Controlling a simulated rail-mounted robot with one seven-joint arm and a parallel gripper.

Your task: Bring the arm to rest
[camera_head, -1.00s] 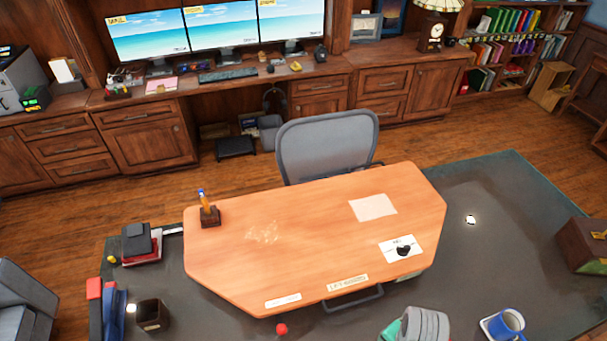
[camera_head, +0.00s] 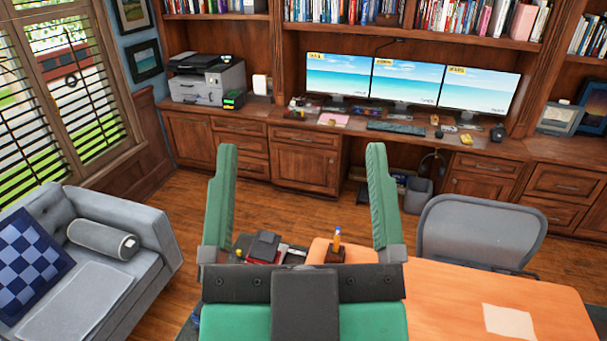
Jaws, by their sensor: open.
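My gripper (camera_head: 303,185) stands upright in the lower middle of the head view. Its two green fingers are spread wide, with nothing between them but the view of the floor and cabinets behind. The dark palm and green body fill the bottom centre and hide part of the desk and what lies left of it. The rest of my arm is not in view.
An orange wooden desk (camera_head: 450,305) with a pencil holder (camera_head: 328,254) is behind the gripper at the right. A grey office chair (camera_head: 478,232) stands beyond it. A grey sofa (camera_head: 150,225) is at left. Wooden floor (camera_head: 187,207) lies clear between sofa and cabinets.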

